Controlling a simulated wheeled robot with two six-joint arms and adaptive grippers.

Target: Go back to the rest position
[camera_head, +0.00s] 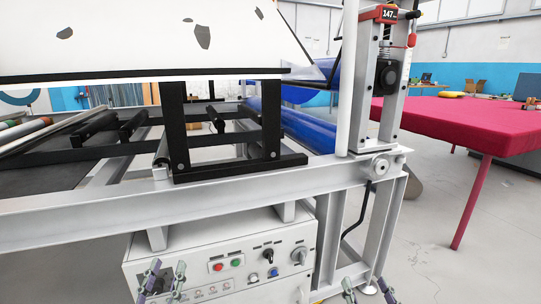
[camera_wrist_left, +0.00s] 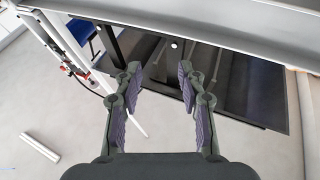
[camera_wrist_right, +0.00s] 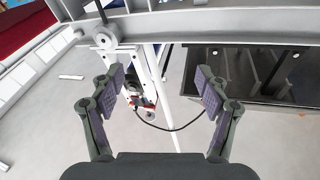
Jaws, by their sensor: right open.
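My left gripper (camera_head: 164,272) shows at the bottom of the head view, in front of the white control box. In the left wrist view my left gripper (camera_wrist_left: 157,82) has its fingers apart with nothing between them. My right gripper (camera_head: 368,288) is at the bottom right of the head view, near the machine's right leg. In the right wrist view my right gripper (camera_wrist_right: 160,84) is wide open and empty. Both grippers point at the machine frame and touch nothing that I can see.
A light metal machine frame (camera_head: 230,197) crosses the head view, with a control box (camera_head: 222,262) below. A white board (camera_head: 130,40) with dark patches lies above it. A red-topped table (camera_head: 460,122) stands at the right. Open grey floor (camera_head: 440,262) lies at lower right.

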